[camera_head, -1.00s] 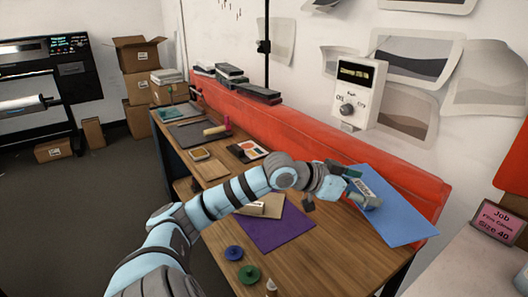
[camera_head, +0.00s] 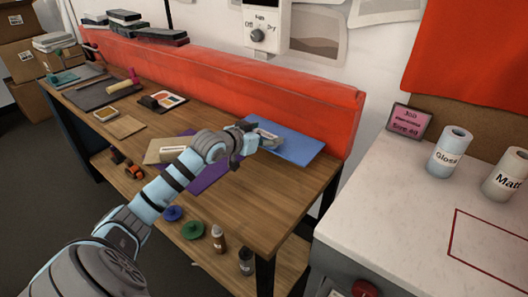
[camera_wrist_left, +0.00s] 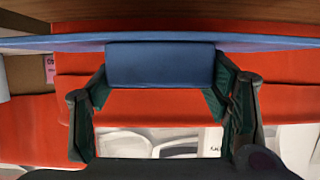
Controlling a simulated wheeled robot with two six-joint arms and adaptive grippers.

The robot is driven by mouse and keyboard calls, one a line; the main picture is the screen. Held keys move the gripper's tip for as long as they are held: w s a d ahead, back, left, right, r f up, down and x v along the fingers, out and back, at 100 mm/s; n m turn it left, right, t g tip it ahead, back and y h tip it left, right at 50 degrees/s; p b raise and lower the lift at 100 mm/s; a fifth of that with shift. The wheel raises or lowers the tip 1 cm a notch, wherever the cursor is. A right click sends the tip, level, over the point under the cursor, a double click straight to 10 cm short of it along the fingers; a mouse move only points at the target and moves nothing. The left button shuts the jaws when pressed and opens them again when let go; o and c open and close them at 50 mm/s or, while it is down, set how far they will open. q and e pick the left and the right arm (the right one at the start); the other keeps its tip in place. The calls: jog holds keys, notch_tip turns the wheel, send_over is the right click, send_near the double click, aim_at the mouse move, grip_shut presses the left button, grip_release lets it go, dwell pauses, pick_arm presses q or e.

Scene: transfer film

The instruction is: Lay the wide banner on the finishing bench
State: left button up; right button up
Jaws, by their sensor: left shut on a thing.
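The wide banner appears to be the blue sheet (camera_head: 291,143) at the right end of the wooden bench (camera_head: 262,200), near the red backboard. In the left wrist view the fingers (camera_wrist_left: 160,78) grip a blue block joined to the thin blue sheet (camera_wrist_left: 265,43), seen edge-on. I cannot tell whether the sheet touches the wood. A white-topped bench (camera_head: 400,212) with a red outlined rectangle stands at the right. My right gripper is out of view.
A gloss bottle (camera_head: 449,152), a matt bottle (camera_head: 506,174) and a pink job card (camera_head: 409,121) stand on the white bench. A purple sheet (camera_head: 207,178) lies on the wood. The red backboard (camera_head: 230,88) runs behind. The outlined area is clear.

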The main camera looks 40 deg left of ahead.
aim_at(264, 148)
pick_arm(q)
notch_tip(264, 148, down, 5)
jog(key=shift+r+b, duration=0.1)
jog(key=shift+b, duration=0.45)
jog(key=o, duration=1.2)
jog(key=shift+o, duration=0.2)
